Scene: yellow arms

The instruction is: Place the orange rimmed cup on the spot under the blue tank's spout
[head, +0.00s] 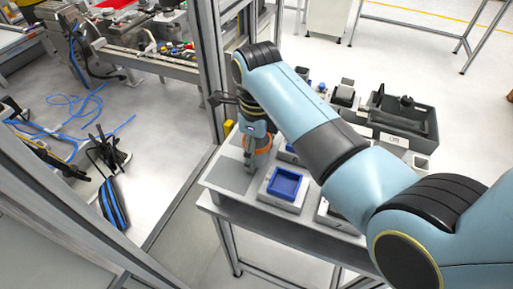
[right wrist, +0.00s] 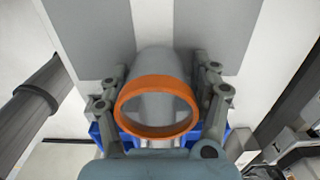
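The orange-rimmed cup (right wrist: 158,128), grey with an orange ring, is between the fingers of my right gripper (right wrist: 162,90) in the right wrist view. The fingers are close on both sides of it; I cannot tell whether they press on it. In the head view the right gripper (head: 254,140) is low over the table's left end, with the orange rim (head: 264,147) beside its fingers. Whether the cup touches the table cannot be told. A blue square open-topped container (head: 285,184) sits on a pale base to the right. No spout shows clearly. My left gripper is not in view.
Flat grey patches (head: 231,175) mark the table top; two also show in the wrist view (right wrist: 215,25). A dark grey bin (head: 405,118) with black items stands at the back right. A metal frame post (head: 207,60) rises beside the table's left end.

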